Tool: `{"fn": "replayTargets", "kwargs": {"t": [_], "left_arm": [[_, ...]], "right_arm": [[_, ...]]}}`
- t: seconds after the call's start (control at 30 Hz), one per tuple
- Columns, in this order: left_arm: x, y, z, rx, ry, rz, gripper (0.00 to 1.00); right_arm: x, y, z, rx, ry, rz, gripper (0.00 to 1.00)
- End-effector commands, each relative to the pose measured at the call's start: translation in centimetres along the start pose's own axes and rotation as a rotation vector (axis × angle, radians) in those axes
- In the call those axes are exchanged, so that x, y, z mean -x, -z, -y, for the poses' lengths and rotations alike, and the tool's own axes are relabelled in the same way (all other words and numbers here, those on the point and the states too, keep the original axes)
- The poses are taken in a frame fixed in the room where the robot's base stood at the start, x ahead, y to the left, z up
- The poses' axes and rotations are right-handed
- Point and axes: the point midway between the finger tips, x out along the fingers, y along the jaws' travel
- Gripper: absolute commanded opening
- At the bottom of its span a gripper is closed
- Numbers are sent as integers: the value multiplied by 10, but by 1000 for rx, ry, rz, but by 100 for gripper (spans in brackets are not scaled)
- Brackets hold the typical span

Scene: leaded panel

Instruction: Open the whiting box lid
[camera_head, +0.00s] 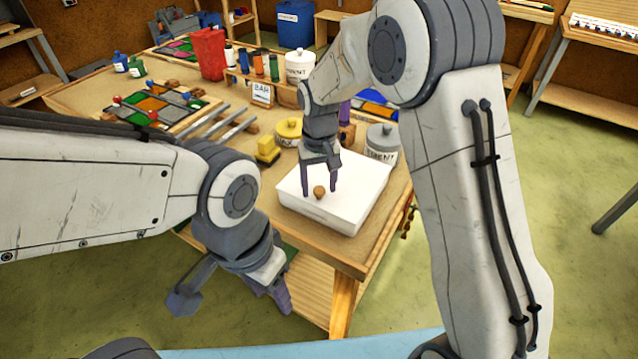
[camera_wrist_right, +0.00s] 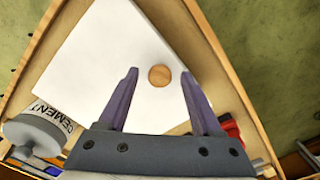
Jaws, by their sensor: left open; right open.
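The whiting box is a white box (camera_head: 345,208) on the front corner of the wooden bench, with its white lid (camera_head: 360,178) in place. A round wooden knob (camera_head: 319,192) stands on the lid. It also shows in the right wrist view (camera_wrist_right: 159,76), between the fingers and a little nearer the right one. My right gripper (camera_head: 320,190) is open above the lid, pointing down, its fingers on either side of the knob; I cannot tell whether they touch it. My left gripper (camera_head: 232,298) is open and empty, in front of the bench, away from the box.
A grey cement tin (camera_head: 382,144) stands close behind the box. A yellow block (camera_head: 267,149) and a yellow-lidded tin (camera_head: 289,131) are at its back left. Metal bars (camera_head: 222,124) and a leaded panel (camera_head: 155,106) lie further left.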

Motion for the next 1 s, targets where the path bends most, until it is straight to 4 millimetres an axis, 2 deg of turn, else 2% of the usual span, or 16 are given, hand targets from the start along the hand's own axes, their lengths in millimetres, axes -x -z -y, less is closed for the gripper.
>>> {"fn": "replayTargets", "kwargs": {"t": [0.03, 0.07, 0.2, 0.23, 1.0], "left_arm": [[0, 0, 0, 0, 0, 0, 50], [0, 0, 0, 0, 0, 0, 50], [0, 0, 0, 0, 0, 0, 50], [0, 0, 0, 0, 0, 0, 50], [0, 0, 0, 0, 0, 0, 50]], "right_arm": [[0, 0, 0, 0, 0, 0, 67], [0, 0, 0, 0, 0, 0, 59], [0, 0, 0, 0, 0, 0, 6], [0, 0, 0, 0, 0, 0, 0], [1, 0, 0, 0, 1, -1, 0]]}}
